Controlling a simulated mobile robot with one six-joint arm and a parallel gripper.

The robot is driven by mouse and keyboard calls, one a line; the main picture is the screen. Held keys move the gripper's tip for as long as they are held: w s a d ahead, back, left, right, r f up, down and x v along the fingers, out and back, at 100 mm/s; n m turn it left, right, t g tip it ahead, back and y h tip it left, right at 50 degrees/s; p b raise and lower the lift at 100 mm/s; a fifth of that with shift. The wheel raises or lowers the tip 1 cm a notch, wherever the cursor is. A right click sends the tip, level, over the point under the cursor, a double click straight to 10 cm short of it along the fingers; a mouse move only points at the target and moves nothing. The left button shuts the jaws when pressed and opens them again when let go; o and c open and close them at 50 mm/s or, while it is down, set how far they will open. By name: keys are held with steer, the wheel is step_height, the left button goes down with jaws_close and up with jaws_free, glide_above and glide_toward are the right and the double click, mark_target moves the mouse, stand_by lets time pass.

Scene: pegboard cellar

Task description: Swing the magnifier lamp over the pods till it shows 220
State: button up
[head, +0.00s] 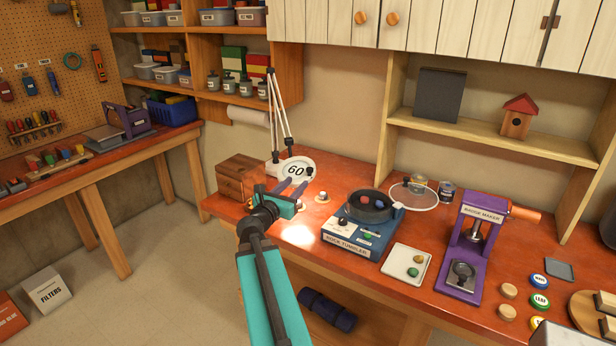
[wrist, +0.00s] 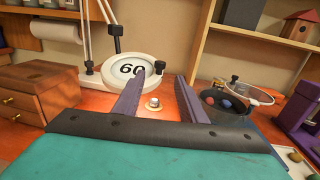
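The magnifier lamp (head: 289,120) stands at the back of the red-brown bench, with thin pale arms rising out of the wrist view's top. In the wrist view the fingers (wrist: 160,75) point toward the head; contact is unclear. A small round piece on a disc, perhaps a pod (head: 322,197), sits right of the gripper.
A wooden drawer box (head: 238,178) stands left of the lamp. A blue rock tumbler (head: 350,238), a white tray with stones (head: 396,268) and a purple badge maker (head: 465,250) stand to the right. A shelf (head: 490,137) overhangs the bench's back right.

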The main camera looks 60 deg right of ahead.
mark_target(308, 171)
steer(key=shift+d+b, duration=0.4)
steer(key=shift+b, duration=0.3)
steer(key=shift+w+d+r+p, duration=0.15)
steer(key=shift+d+p, duration=0.5)
steer(key=shift+d, duration=1.2)
steer(key=shift+w+d+f+p, duration=0.1)
steer(key=shift+w+d+p, duration=0.35)
steer(key=shift+d, duration=1.35)
steer(key=shift+w+d+r+p, duration=0.1)
steer(key=shift+d+p, duration=0.7)
steer(key=shift+d, duration=1.05)
steer(key=shift+s, duration=0.1)
steer(key=shift+c, duration=0.3)
jaws_close()
